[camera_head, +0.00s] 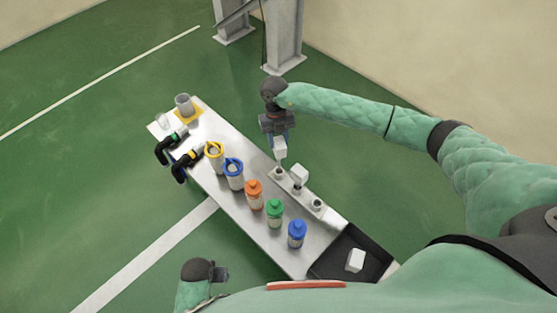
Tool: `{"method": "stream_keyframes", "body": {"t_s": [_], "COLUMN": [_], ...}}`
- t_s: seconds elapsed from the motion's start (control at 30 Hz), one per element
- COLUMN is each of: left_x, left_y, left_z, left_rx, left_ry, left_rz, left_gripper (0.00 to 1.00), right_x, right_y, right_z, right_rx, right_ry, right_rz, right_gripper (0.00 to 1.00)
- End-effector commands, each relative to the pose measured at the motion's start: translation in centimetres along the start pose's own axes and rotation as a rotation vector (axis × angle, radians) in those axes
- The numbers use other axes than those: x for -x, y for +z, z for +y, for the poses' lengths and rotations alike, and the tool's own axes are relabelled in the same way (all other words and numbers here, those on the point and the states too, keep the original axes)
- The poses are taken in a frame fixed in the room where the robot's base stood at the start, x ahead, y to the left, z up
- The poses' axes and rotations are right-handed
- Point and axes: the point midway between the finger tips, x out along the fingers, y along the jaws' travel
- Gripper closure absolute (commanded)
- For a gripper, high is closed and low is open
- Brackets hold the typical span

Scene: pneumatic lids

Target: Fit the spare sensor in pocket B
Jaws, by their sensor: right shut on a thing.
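My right gripper (280,137) is shut on a white block-shaped sensor (280,150). It holds the sensor just above the far pocket (278,174) of a metal strip on the bench; a gap between them is hard to judge. Another white sensor (299,174) stands upright in the middle pocket. The near pocket (317,205) shows an open top. A third white block (355,260) lies in the black tray (333,270) at the bench's near end. No pocket letters are readable. My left gripper (222,273) is empty-looking at lower left, off the bench; its jaws are unclear.
On the bench (210,195) stand yellow-ringed (214,156) and blue-ringed (234,175) containers, and orange (254,194), green (275,213) and blue (296,234) capped bottles. A grey cup (184,104) and two black clamp-like tools (180,165) are at the far end.

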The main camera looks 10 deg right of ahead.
Motion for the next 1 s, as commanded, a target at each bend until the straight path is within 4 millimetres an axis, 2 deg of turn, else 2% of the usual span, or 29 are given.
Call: {"method": "stream_keyframes", "body": {"t_s": [1.0], "left_x": [2.2], "left_y": [-0.3], "left_z": [0.1], "left_rx": [0.0], "left_ry": [0.0], "left_rz": [0.0], "left_gripper": [0.42], "right_x": [4.9], "right_y": [-1.2], "right_z": [0.0], "right_rx": [0.0], "right_ry": [0.0], "right_rz": [-0.001], "right_gripper": [0.86]}}
